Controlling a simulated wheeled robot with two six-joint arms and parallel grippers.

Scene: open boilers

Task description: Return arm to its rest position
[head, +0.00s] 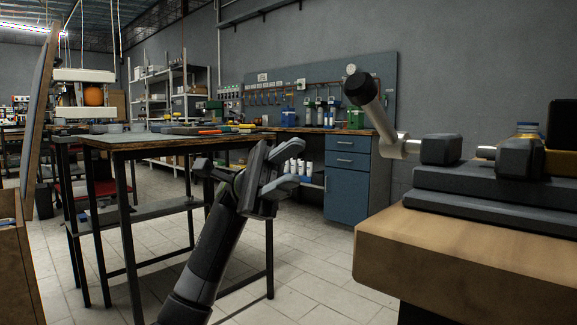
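My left arm (209,255) rises from the bottom of the head view, left of centre, and tilts up to the right. My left gripper (288,167) is at its upper end, in mid-air in front of the worktable. Its two grey fingers stand apart with nothing between them. My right arm and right gripper do not show.
A worktable (130,141) with tools stands behind my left arm, on its left. At right, a wooden-topped stand (460,255) carries a dark machine (465,180) with a black-gripped lever (362,90). A blue cabinet (347,180) is behind. Tiled floor lies between.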

